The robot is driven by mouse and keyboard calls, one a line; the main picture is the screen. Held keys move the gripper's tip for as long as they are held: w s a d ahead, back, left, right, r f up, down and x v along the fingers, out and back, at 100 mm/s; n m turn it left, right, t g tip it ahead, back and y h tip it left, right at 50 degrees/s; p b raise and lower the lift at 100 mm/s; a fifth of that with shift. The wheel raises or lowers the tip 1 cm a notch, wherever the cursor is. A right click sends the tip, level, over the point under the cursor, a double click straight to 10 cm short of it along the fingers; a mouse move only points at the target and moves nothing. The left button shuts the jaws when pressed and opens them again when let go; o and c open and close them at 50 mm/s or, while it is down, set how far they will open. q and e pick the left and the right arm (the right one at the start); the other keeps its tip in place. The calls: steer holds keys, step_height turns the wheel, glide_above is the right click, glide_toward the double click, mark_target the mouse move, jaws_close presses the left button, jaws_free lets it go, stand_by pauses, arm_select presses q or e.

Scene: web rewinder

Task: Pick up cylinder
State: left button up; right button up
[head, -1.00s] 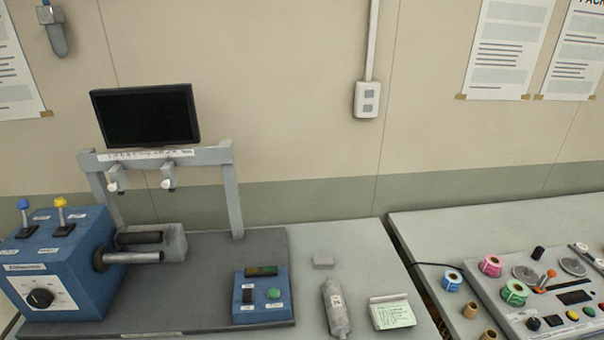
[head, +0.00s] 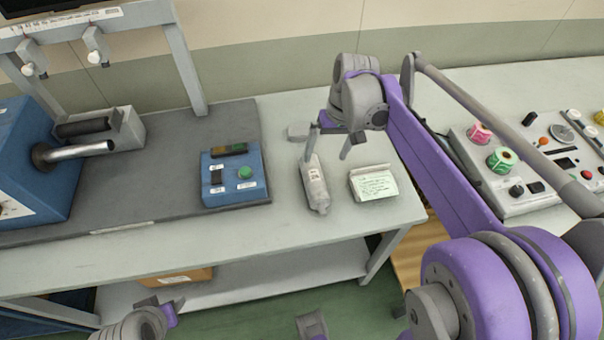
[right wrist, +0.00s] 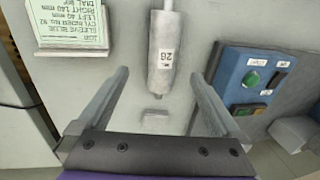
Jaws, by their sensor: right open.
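The grey cylinder (head: 314,186) lies on the bench top, with a narrower neck at each end and a white number label. In the right wrist view the cylinder (right wrist: 164,50) lies lengthwise, ahead of and between the fingertips. My right gripper (head: 328,148) is open and empty above the cylinder's far end; its fingers also show in the right wrist view (right wrist: 160,76), one to each side and apart from the cylinder. Part of my left arm shows at the bottom left of the head view; its finger opening cannot be made out.
A job card on a stand (head: 373,184) is just right of the cylinder. A blue control box (head: 234,185) is to its left. A small grey block (head: 298,131) lies behind it. The bench's front edge is close.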

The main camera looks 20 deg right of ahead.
mark_target(316, 175)
steer(key=f, duration=0.2)
steer(key=a+f, duration=0.1)
steer(key=f, duration=0.1)
steer(key=shift+s+f, duration=0.1)
steer(key=shift+f, duration=0.2)
steer(key=f, duration=0.1)
steer(key=a+f, duration=0.1)
steer(key=f, duration=0.1)
steer(key=w+f+b, duration=0.1)
steer(key=f, duration=0.1)
steer(key=shift+a+f, duration=0.15)
steer(key=shift+f, duration=0.1)
jaws_close()
